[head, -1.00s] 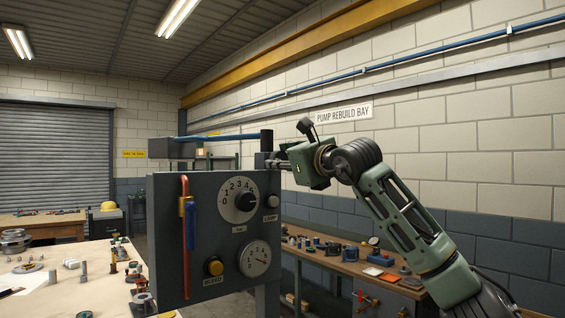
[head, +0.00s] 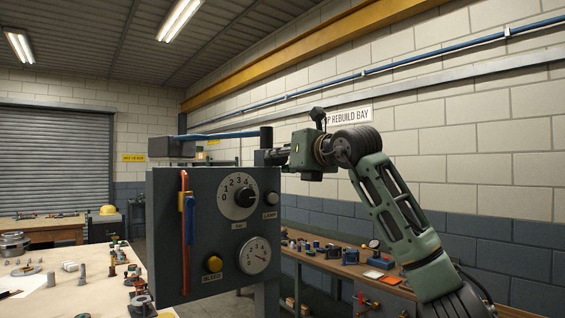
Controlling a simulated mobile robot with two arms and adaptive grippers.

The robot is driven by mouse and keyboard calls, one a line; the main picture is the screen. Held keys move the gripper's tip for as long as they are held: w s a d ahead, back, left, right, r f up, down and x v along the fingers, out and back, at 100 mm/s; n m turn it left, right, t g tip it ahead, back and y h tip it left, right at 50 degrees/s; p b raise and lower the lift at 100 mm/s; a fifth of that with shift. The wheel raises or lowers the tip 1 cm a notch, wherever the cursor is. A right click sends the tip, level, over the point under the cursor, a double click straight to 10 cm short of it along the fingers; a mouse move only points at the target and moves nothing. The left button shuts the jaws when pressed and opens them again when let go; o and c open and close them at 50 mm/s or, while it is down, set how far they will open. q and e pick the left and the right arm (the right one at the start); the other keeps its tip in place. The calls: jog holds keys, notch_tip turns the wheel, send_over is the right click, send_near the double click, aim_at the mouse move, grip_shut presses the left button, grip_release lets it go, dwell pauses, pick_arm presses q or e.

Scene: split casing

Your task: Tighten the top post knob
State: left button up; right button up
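A grey control panel (head: 170,260) stands in the middle of the head view. A dark upright cylinder (head: 266,137), which looks like the top post knob, stands at its upper right corner, with a blue bar running left from it. My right gripper (head: 264,158) comes in from the right, pointing left, with its fingertips at the post just below the dark cylinder. The fingertips are small and dark, so I cannot tell whether they are closed on anything. My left gripper is not in view.
A cluttered pale table (head: 60,300) is at left. A brown bench (head: 345,268) with parts runs along the right wall.

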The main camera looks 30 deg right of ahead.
jog(key=shift+o, duration=0.2)
jog(key=m, duration=0.6)
jog(key=shift+r+g+y, duration=0.1)
jog(key=shift+g+y, duration=0.2)
jog(key=shift+r+m+y, duration=0.15)
jog(key=shift+m, duration=0.9)
jog(key=shift+r+m+y, duration=0.15)
jog(key=shift+m, duration=0.9)
jog(key=shift+c, duration=0.2)
jog(key=shift+d, duration=0.1)
jog(key=o, duration=0.7)
jog(key=shift+r, duration=0.1)
jog(key=o, duration=0.4)
jog(key=shift+c, duration=0.2)
jog(key=s, duration=1.1)
jog(key=shift+s+d+r, duration=0.3)
jog(key=shift+s+r, duration=0.1)
